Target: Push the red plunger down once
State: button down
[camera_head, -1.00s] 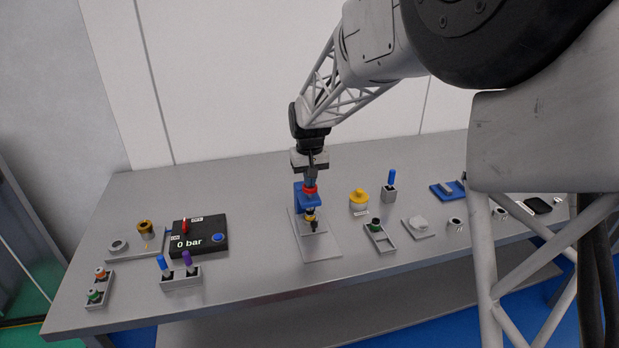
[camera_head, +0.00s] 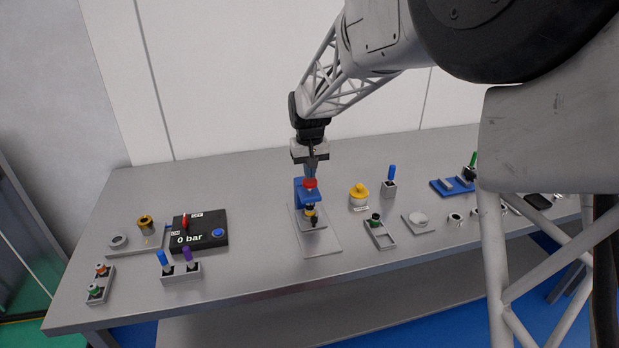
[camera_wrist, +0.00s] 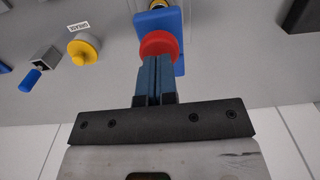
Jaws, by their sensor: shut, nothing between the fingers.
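The red plunger (camera_head: 310,184) tops a blue press stand (camera_head: 300,196) on a grey base plate (camera_head: 329,243). A black and yellow part (camera_head: 311,212) stands under it. My gripper (camera_head: 312,172) is shut and empty, pointing down just above the plunger. In the wrist view the shut blue fingertips (camera_wrist: 153,64) overlap the near edge of the red plunger top (camera_wrist: 160,42). I cannot tell for sure whether they touch it.
A yellow knob (camera_head: 359,192) and a blue-handled tool in a holder (camera_head: 389,187) stand to the right. A black pressure box (camera_head: 200,240) reading 0 bar and a two-slot holder (camera_head: 183,275) stand to the left. Bare table lies behind the press.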

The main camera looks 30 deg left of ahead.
notch_tip(320, 180, up, 11)
dwell(0.4)
dwell(0.4)
dwell(0.5)
jog(key=s+d+r+m, duration=0.1)
jog(key=s+d+r, duration=0.1)
jog(key=d, duration=1)
jog(key=s+d+r+m+t, duration=0.1)
jog(key=s+d+r+m, duration=0.15)
jog(key=d, duration=0.95)
jog(key=s+d+r+m, duration=0.1)
jog(key=s+d, duration=0.2)
jog(key=d, duration=0.9)
jog(key=s+d+f+m, duration=0.2)
jog(key=s+d+f, duration=0.1)
jog(key=s+d, duration=0.8)
jog(key=s+d+f+m+t, duration=0.1)
jog(key=s+d+f, duration=0.3)
jog(key=s+d, duration=0.7)
jog(key=shift+s+d+f+m+t, duration=0.25)
jog(key=shift+s+m, duration=0.25)
jog(key=shift+m, duration=0.35)
